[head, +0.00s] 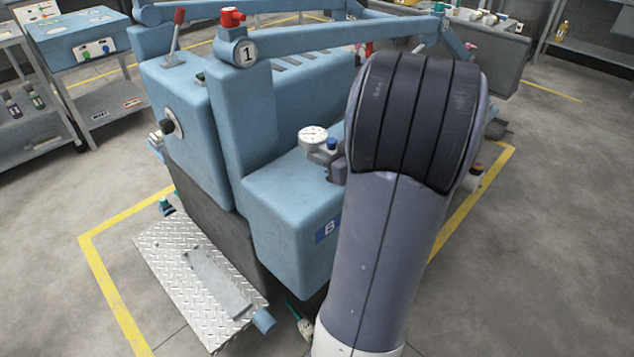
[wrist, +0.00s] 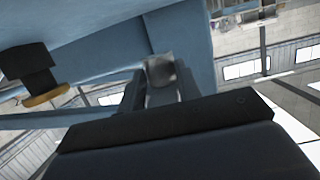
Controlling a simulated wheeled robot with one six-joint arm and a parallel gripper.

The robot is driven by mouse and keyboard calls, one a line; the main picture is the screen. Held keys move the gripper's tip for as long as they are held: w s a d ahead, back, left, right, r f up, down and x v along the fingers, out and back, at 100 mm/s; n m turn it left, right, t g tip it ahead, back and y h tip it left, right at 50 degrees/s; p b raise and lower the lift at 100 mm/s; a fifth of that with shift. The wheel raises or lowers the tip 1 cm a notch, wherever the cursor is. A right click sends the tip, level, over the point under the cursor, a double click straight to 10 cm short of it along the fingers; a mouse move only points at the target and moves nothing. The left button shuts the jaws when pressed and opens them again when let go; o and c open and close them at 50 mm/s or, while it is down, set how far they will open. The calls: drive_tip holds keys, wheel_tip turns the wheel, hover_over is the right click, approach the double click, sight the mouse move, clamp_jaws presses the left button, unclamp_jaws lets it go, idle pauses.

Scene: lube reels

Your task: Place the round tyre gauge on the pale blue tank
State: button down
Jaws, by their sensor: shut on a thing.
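The round tyre gauge (head: 313,136), with a white dial facing up, is over the top of the pale blue tank (head: 285,205), which bears a "B" label. My gripper (head: 325,158) is shut on the gauge beside my dark wrist, which hides much of the tank's right side. In the wrist view my gripper's two fingers (wrist: 158,92) stand either side of a grey block (wrist: 160,70), seemingly the gauge's body; its dial does not show there. I cannot tell whether the gauge touches the tank top.
Blue bars (head: 330,40) with a "1" disc run above the tank. A lever with a red knob (head: 178,18) stands at the left. A tread-plate step (head: 190,280) is below. A trolley (head: 100,75) with a blue box stands left; open floor lies right.

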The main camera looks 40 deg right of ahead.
sight(324, 184)
drive_tip(key=shift+f+b, duration=0.75)
drive_tip(key=shift+f, duration=2.45)
drive_tip(key=shift+f, duration=0.1)
drive_tip(key=c, duration=1)
unclamp_jaws()
drive_tip(key=shift+s, duration=0.15)
drive_tip(key=p+v, duration=0.1)
drive_tip(key=v, duration=1)
drive_tip(key=shift+s+r+p, duration=0.25)
drive_tip(key=shift+s+p, duration=0.1)
drive_tip(key=shift+c, duration=0.2)
